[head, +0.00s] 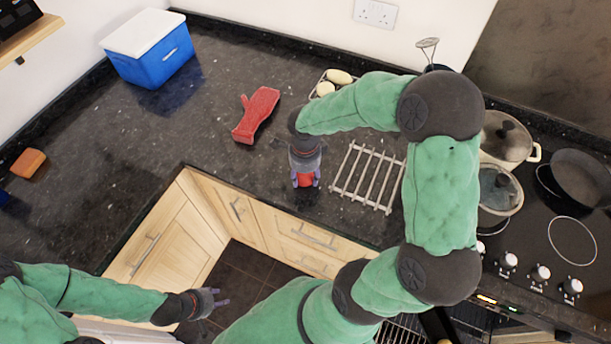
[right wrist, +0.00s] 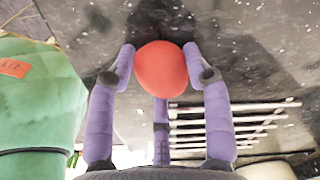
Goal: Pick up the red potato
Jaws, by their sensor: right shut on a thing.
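The red potato (right wrist: 161,69) is round and sits between the purple fingers of my right gripper (right wrist: 163,75) in the right wrist view. In the head view the potato (head: 305,180) shows below the right gripper (head: 306,178), near the front edge of the dark counter. The fingers are shut on its sides. I cannot tell whether it touches the counter. My left gripper (head: 213,299) is empty, low over the floor in front of the cabinets, with its fingers apart.
A metal rack (head: 366,178) lies just right of the potato. A red oven mitt (head: 256,114) lies behind it. Pale items in a holder (head: 339,77) are partly behind my right arm. A blue box (head: 150,62), a sponge (head: 28,163) and hob pots (head: 505,140) stand further off.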

